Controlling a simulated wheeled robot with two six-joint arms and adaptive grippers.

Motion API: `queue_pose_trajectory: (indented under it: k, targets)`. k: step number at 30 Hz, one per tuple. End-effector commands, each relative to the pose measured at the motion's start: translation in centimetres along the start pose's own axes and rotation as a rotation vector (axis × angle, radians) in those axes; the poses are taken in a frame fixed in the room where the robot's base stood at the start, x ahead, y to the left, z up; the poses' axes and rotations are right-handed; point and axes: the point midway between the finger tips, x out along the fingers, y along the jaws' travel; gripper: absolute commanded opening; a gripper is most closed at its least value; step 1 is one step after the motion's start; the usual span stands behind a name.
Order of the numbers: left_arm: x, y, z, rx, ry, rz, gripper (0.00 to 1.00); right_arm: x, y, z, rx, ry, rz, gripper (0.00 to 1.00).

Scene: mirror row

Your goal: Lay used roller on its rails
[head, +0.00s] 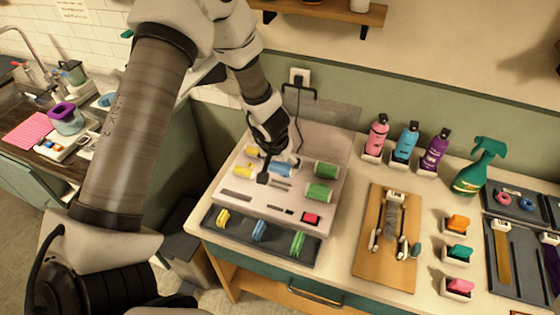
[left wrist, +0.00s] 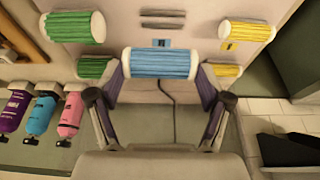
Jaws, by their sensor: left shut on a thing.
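My left gripper (head: 279,168) is over the top of the white roller station (head: 238,184). It is shut on a blue roller (left wrist: 160,63), which lies crosswise between its fingers in the left wrist view. The blue roller also shows in the head view (head: 281,170), partly hidden by the fingers. I cannot tell whether it touches the station. Two green rollers (head: 326,170) (head: 318,193) lie to its right in the head view, and two yellow rollers (head: 243,172) (head: 252,152) to its left. My right gripper is not in view.
A dark tray (head: 282,241) with yellow, blue and green clips is at the station's front. A wooden board (head: 372,262) lies to the right. Pink, blue and purple bottles (head: 405,143) and a green spray bottle (head: 479,167) stand behind. A clear lid rises behind the station.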

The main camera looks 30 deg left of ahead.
Motion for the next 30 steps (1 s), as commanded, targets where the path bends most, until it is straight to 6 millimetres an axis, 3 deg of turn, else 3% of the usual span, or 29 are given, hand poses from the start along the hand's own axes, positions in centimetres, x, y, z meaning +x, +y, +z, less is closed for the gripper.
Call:
queue_pose_trajectory:
  k: [6, 13, 30]
  targets:
    - [2.6, 0.0, 0.8, -0.001, 0.000, 0.000, 0.44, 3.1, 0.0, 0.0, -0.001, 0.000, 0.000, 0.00]
    - [4.7, 0.0, 1.5, 0.001, 0.000, 0.000, 0.44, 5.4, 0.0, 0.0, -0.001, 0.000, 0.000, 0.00]
    - [5.4, 0.0, 1.7, 0.000, 0.000, 0.000, 0.44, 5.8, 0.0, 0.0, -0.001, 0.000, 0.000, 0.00]
